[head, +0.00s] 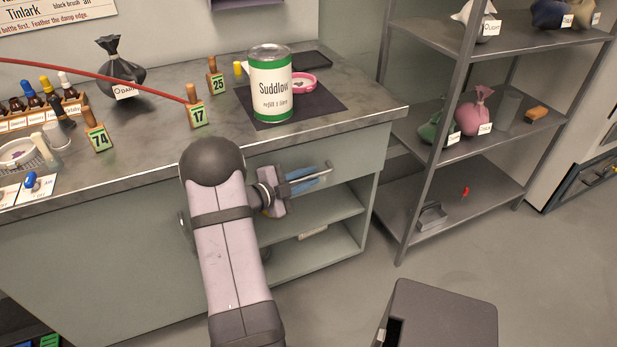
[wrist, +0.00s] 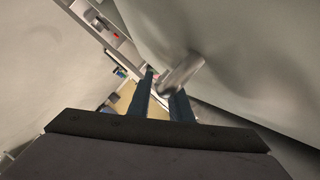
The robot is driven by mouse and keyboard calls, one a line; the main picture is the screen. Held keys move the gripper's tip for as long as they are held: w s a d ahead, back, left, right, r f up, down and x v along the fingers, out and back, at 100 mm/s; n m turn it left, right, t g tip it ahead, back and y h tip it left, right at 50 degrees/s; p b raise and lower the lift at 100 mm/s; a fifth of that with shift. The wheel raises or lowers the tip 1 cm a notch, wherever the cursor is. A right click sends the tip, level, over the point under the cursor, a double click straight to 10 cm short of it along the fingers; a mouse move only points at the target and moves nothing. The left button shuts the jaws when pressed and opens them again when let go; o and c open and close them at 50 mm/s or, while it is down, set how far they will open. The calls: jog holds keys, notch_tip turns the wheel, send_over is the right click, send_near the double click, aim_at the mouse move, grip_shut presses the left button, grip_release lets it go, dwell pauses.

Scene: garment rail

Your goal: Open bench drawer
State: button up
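The bench drawer (head: 352,157) is a grey-green front under the right end of the benchtop, and it looks shut, flush with the bench. Its pale metal bar handle (head: 318,176) stands out from the front; its left part is hidden by my gripper. My gripper (head: 308,181) is at the handle, its blue fingers reaching along it from the left. In the wrist view the two fingers are apart, and the handle (wrist: 183,74) shows between and just beyond their tips, close to the right finger. I cannot tell whether they touch.
The benchtop (head: 370,112) above carries a green-and-white Suddlow tin (head: 270,85) on a dark mat and several numbered tags. Open shelves (head: 310,210) lie below the drawer. A metal rack (head: 450,180) stands to the right, and a dark box (head: 440,315) stands on the floor in front.

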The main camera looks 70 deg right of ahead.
jog(key=shift+d, duration=0.1)
grip_shut()
jog(key=shift+s, duration=0.1)
jog(key=s+a+p, duration=1.1)
jog(key=s+a, duration=0.5)
jog(key=a, duration=0.1)
jog(key=shift+s, duration=0.4)
grip_release()
